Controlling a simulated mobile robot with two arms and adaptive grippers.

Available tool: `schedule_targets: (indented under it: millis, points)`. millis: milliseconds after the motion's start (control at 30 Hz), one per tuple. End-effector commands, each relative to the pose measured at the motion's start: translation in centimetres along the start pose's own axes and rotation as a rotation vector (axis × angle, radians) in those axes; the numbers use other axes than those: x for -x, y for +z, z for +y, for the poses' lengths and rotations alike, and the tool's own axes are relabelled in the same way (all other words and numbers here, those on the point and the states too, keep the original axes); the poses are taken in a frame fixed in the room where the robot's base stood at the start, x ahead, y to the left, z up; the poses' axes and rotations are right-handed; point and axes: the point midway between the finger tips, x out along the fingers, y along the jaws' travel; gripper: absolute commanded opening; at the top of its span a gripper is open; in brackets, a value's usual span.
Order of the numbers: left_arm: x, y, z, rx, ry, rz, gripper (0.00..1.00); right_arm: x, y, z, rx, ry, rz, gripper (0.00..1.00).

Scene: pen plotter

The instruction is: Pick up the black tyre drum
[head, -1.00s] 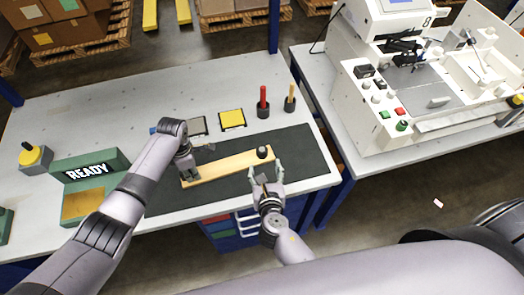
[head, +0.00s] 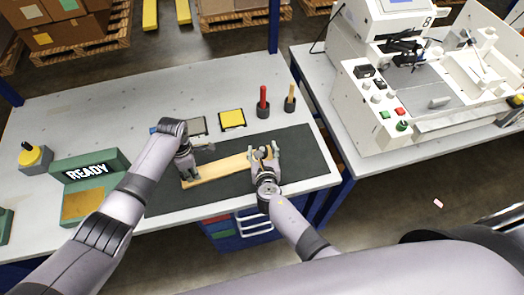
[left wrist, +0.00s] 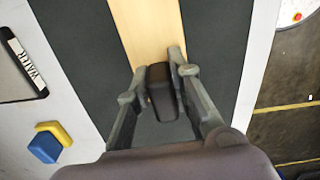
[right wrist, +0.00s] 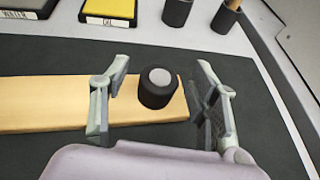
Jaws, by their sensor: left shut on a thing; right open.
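A black tyre drum (right wrist: 157,92) with a grey top stands upright on the right end of a light wooden board (right wrist: 50,104). My right gripper (head: 264,153) is open at that end. In the right wrist view my right gripper (right wrist: 163,78) has one finger on each side of the drum, with gaps showing on both sides. In the head view the fingers largely hide the drum. My left gripper (head: 190,172) is at the board's left end. In the left wrist view my left gripper (left wrist: 157,88) is shut on a black block (left wrist: 160,88) on the board (left wrist: 148,25).
The board lies on a dark mat (head: 300,155) on the grey table (head: 100,110). Behind it are a yellow pad (head: 232,119), a red pen (head: 263,98) and another pen (head: 290,96) in black holders. A green READY box (head: 88,170) stands left. A white machine (head: 380,110) is right.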

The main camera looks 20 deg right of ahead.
Motion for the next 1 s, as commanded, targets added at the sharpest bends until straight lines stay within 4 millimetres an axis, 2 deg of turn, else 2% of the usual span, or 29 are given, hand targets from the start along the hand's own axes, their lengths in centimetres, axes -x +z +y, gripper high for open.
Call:
schedule_targets:
  millis: [167, 867, 1000]
  points:
    - [0.03, 0.06, 0.06, 0.0, 0.002, -0.002, 0.0, 0.0, -0.05, -0.03, 0.0, 0.0, 0.001, 0.56]
    - [0.03, 0.07, 0.04, 0.0, 0.002, -0.002, 0.0, 0.03, -0.06, -0.01, 0.0, 0.0, 0.001, 0.1]
    - [0.03, 0.07, 0.04, 0.0, 0.002, -0.002, 0.0, 0.03, -0.05, 0.0, 0.0, 0.001, 0.001, 0.08]
